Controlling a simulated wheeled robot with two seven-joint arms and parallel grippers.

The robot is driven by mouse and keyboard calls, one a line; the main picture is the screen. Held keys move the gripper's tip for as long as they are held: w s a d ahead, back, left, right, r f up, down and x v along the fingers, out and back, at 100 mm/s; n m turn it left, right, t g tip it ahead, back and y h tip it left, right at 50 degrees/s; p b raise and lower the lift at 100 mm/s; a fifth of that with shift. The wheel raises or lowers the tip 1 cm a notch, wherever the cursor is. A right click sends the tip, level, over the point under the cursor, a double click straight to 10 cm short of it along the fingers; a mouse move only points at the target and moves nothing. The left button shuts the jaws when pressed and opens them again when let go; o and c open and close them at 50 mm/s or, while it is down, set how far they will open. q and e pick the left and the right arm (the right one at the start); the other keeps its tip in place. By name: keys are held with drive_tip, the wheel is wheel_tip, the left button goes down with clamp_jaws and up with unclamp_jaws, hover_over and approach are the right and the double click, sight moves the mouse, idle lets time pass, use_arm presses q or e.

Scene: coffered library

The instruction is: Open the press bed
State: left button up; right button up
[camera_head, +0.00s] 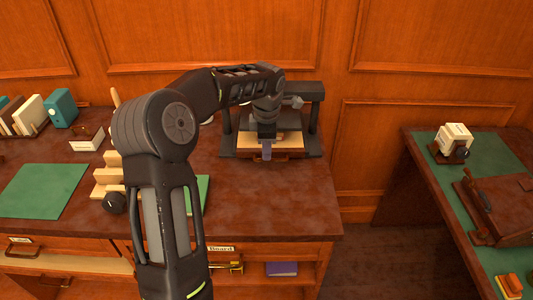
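The press (316,112) stands at the back right of the wooden desk, with a dark frame and a dark crossbar on top. Its press bed (287,154) is low in the frame, with a light tan top and a dark reddish front. My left gripper (267,150) points down in front of the press, over the front part of the bed. Its fingers are small and partly hidden, so I cannot tell whether they touch the bed or are open. My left arm covers part of the press's left side. My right gripper is not in view.
A green mat (43,190) lies at the desk's left, with books (61,107) behind it. Light wooden blocks (108,172) stand beside my arm. A side table (447,200) at right holds a brown case (503,205). The desk's front right corner is clear.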

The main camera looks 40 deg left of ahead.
use_arm(q)
drive_tip(key=shift+w+a+f, duration=0.1)
drive_tip(key=shift+w+f, duration=0.05)
drive_tip(key=shift+f, duration=0.85)
drive_tip(key=shift+w+a+f, duration=0.1)
drive_tip(key=shift+w+f, duration=0.05)
drive_tip(key=shift+f, duration=0.8)
clamp_jaws()
